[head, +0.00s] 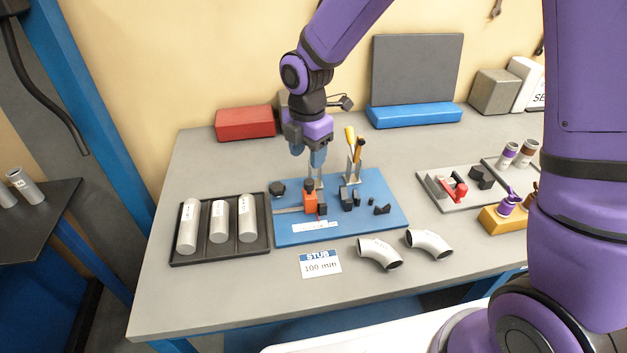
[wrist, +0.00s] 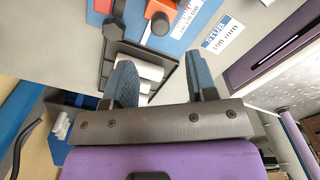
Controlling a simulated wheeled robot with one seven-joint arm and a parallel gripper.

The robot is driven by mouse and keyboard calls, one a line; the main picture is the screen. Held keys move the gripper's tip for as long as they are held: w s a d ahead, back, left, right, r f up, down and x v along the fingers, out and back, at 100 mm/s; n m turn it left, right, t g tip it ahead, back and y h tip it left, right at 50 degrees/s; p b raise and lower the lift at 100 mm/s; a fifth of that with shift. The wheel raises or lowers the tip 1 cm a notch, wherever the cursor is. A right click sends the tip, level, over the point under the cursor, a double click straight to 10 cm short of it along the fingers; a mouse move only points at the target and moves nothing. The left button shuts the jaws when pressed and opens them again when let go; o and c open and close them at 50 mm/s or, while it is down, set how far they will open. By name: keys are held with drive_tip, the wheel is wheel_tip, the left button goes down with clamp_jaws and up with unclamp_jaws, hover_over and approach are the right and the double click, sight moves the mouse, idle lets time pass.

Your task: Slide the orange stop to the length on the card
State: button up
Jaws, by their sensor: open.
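The orange stop (head: 311,203) sits on the left part of the blue board (head: 352,228), by a grey rail with a printed scale strip (head: 315,228) in front. It has a dark knob on top. The white card (head: 321,265) reads "STUB 100 mm" and lies in front of the board. My gripper (head: 308,157) is open, above the back of the board and apart from the stop. In the wrist view, my blue fingers (wrist: 163,78) are spread with nothing held. The stop (wrist: 160,9) shows at the top edge and the card (wrist: 222,36) at upper right.
A dark tray (head: 264,222) with white tubes stands left of the board. Black blocks (head: 348,198) and an upright tool holder (head: 353,175) are on the board's right and back. Two white elbows (head: 380,253) lie in front. The table's front left is clear.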

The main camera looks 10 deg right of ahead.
sight(308, 181)
wheel_tip(308, 181, down, 9)
drive_tip(key=shift+r, duration=0.15)
idle(0.4)
clamp_jaws()
